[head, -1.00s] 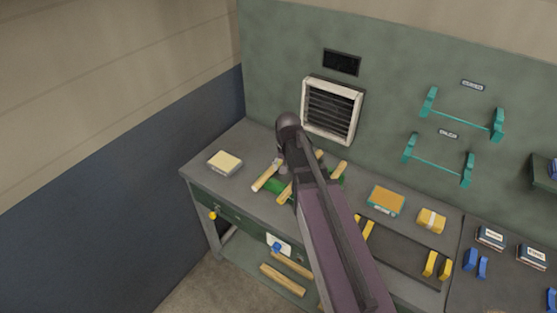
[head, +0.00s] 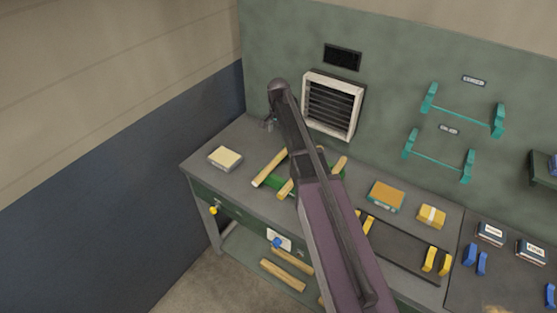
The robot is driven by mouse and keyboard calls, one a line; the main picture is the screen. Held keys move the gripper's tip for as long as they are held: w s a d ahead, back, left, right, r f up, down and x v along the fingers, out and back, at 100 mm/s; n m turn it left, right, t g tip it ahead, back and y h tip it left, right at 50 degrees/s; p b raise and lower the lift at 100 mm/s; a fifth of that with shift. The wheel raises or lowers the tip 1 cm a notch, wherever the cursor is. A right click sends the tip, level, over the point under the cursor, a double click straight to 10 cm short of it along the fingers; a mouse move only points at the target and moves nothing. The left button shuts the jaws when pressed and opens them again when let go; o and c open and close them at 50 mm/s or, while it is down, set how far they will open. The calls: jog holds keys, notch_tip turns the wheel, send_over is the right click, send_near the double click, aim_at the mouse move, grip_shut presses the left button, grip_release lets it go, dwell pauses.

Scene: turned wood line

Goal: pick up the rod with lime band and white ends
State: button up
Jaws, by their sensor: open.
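Several wooden rods lie on the bench over a green rack. One rod (head: 269,167) lies slanted at the left, with a paler near end. A second rod (head: 286,188) is partly hidden by my arm, and a third (head: 340,164) shows to the right of it. I cannot make out a lime band on any of them; they are too small here and my arm covers part. My gripper (head: 267,125) is small and partly hidden at the end of my arm, above the back of the bench, apart from the rods. It is open and empty.
A pale block (head: 225,158) lies at the bench's left. An orange-topped box (head: 386,195) and a yellow box (head: 431,216) stand to the right. A vent (head: 333,105) and teal wall holders (head: 438,158) are behind. Timber pieces (head: 283,275) lie on the lower shelf.

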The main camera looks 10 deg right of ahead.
aim_at(278, 157)
jog(key=shift+f, duration=0.1)
notch_tip(278, 157, down, 8)
jog(key=b, duration=0.8)
jog(key=shift+f+b, duration=0.25)
jog(key=shift+b, duration=0.1)
jog(key=shift+f, duration=0.1)
dwell(0.4)
jog(key=shift+a+f+b, duration=0.15)
jog(key=shift+f+b, duration=2.35)
jog(key=shift+b, duration=0.1)
grip_shut()
